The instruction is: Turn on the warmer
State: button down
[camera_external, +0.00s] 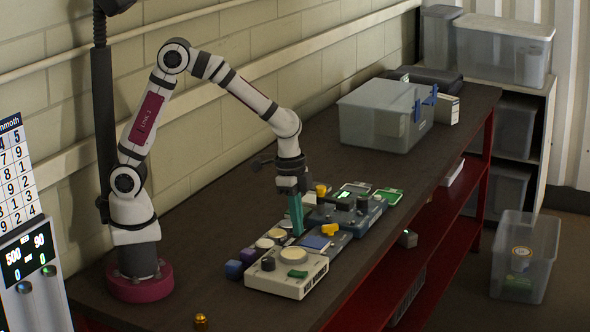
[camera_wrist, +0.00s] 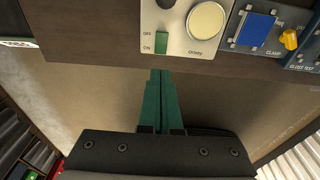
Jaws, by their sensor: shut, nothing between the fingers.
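A cream box marked "Ornby" (camera_external: 285,284) with a round cream plate (camera_wrist: 207,20) on top sits near the table's front edge; it looks like the warmer. In the wrist view its green rocker switch (camera_wrist: 162,42) lies between "OFF" and "ON" marks; which side is pressed is unclear. The switch also shows in the external view (camera_external: 298,274). A dark knob (camera_external: 268,263) is beside the plate. My gripper (camera_external: 298,234) points down with its green fingers shut and empty. In the wrist view the fingertips (camera_wrist: 162,72) line up below the switch, apart from it in the picture.
A blue pad (camera_wrist: 254,29) and yellow knob (camera_wrist: 289,39) marked "CLAMP" adjoin the box. Blue (camera_external: 234,269) and purple (camera_external: 247,256) blocks lie left of it. More dark and cream devices stand behind.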

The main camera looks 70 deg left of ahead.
aim_at(303, 273)
jog(key=f, duration=0.6)
jog(key=w+f, duration=0.1)
jog(key=f, duration=0.2)
jog(key=shift+d+f, duration=0.3)
jog(key=shift+d, duration=0.1)
jog(key=shift+f, duration=0.2)
jog(key=shift+s, duration=0.15)
jog(key=shift+s+a+r, duration=0.25)
jog(key=shift+s+a, duration=0.2)
jog(key=shift+a, duration=0.05)
